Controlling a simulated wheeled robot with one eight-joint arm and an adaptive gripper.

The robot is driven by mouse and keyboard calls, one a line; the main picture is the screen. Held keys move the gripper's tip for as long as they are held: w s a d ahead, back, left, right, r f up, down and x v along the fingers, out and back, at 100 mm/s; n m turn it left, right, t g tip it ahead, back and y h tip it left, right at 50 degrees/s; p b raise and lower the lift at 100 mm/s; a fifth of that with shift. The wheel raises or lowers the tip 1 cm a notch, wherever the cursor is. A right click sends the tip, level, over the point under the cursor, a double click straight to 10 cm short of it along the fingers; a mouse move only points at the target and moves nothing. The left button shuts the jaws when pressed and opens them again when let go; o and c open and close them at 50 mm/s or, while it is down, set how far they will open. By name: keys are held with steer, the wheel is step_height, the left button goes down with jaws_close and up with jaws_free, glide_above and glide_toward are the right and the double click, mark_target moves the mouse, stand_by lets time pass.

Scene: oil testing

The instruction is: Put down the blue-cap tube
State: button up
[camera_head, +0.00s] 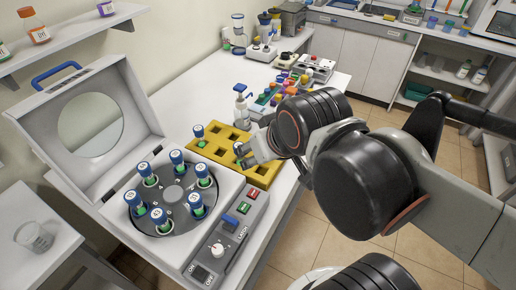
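My gripper (246,155) is over the right part of the yellow rack (262,172), low above its square holes. A blue-cap tube (239,146) shows at the fingertips, small and mostly hidden; the fingers look shut around it. I cannot tell whether its lower end is inside a hole. Another blue-cap tube (198,131) stands upright in the rack's far left corner. Several more blue-cap tubes, one at the front (159,218), stand in the round dark rotor (172,200) of the open centrifuge.
The centrifuge's lid (55,108) is raised at the left. Its control panel (226,240) lies along the rack's near side. The counter's right edge is close.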

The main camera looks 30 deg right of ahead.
step_height(320, 180, down, 6)
steer(key=b, duration=0.6)
stand_by(0.7)
